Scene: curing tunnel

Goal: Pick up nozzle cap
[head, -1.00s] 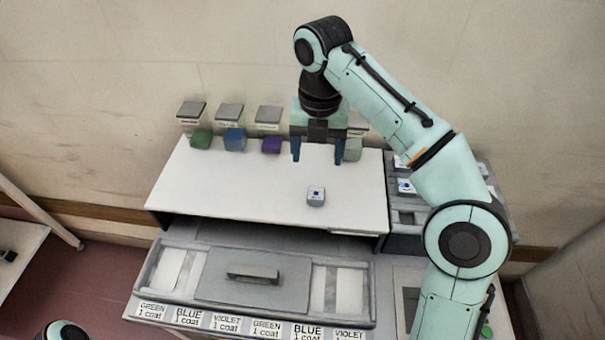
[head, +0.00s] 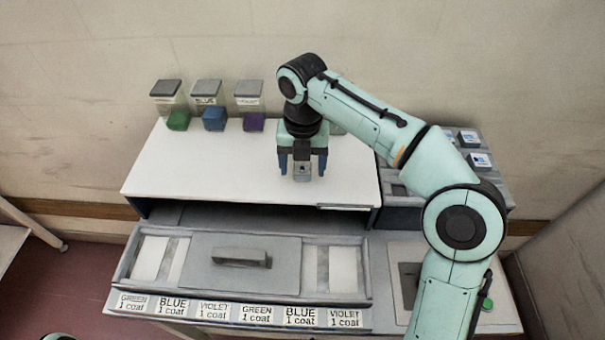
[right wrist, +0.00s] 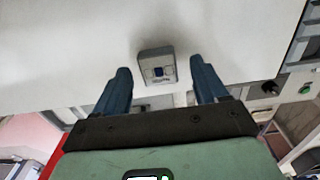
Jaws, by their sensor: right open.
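In the right wrist view the cap (right wrist: 157,66) shows between and slightly beyond the blue fingertips, with a gap on each side. My right gripper (head: 302,171) points down over the cap, open and empty, its fingers on either side of it. The right wrist view shows the same open fingers (right wrist: 160,68). Whether the fingertips touch the white top is unclear. My left gripper is out of view.
A grey tray (head: 484,161) with small labelled items is at right. The white top's left part is clear.

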